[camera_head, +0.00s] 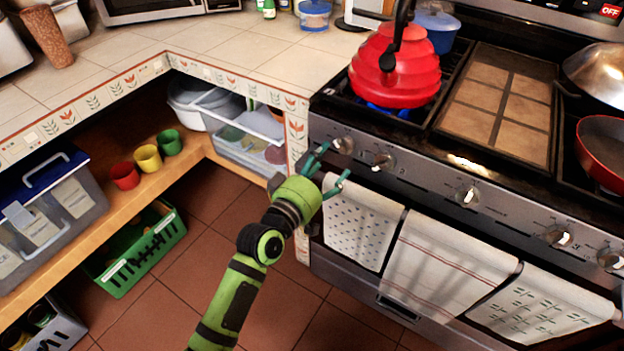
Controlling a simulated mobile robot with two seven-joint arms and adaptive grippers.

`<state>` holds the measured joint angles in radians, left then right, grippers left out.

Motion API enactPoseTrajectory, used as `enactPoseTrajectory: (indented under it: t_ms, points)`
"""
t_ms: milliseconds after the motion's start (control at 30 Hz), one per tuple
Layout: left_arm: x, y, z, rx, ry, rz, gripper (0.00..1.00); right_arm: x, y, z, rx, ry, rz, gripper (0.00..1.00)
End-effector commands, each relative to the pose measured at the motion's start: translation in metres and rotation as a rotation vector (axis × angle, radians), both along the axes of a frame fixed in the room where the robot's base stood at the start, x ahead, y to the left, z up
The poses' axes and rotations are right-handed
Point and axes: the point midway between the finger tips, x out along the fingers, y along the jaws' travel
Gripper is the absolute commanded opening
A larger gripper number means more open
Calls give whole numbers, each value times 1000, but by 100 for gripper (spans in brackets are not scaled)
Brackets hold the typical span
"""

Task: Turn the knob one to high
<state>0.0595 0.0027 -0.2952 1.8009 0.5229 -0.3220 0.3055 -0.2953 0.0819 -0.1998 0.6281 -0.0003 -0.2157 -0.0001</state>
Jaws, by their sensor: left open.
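The stove's front panel carries a row of several silver knobs. The leftmost knob (343,146) is just beyond my left gripper, near its upper fingertip. A second knob (382,161) is a little to the right, and the middle knob (467,196) is farther right. My left gripper (337,160) is open, with its teal fingers spread in front of the panel's left end. I cannot tell whether a finger touches the leftmost knob. Its pointer setting is too small to read. A red kettle (396,72) sits on the back left burner, with blue flame showing below it. My right gripper is out of view.
Patterned towels, such as the left one (362,222), hang from the oven handle below the knobs. A tiled counter (245,42) adjoins the stove's left side. A red pan (603,150) is at the right. Open floor (320,325) lies before the stove.

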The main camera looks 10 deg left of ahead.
Motion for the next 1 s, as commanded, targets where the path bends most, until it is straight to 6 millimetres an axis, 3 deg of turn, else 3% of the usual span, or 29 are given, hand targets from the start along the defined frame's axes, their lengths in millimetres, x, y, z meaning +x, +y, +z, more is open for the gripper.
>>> enactPoseTrajectory:
  t_ms: [100, 333, 1000]
  points:
    - [-24, 12, -1, 1, 0, 1, 69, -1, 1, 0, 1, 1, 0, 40]
    - [-51, 26, 0, -1, -1, 1, 69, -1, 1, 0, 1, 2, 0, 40]
    - [-56, 29, -3, 6, 6, 4, 69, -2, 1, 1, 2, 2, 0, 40]
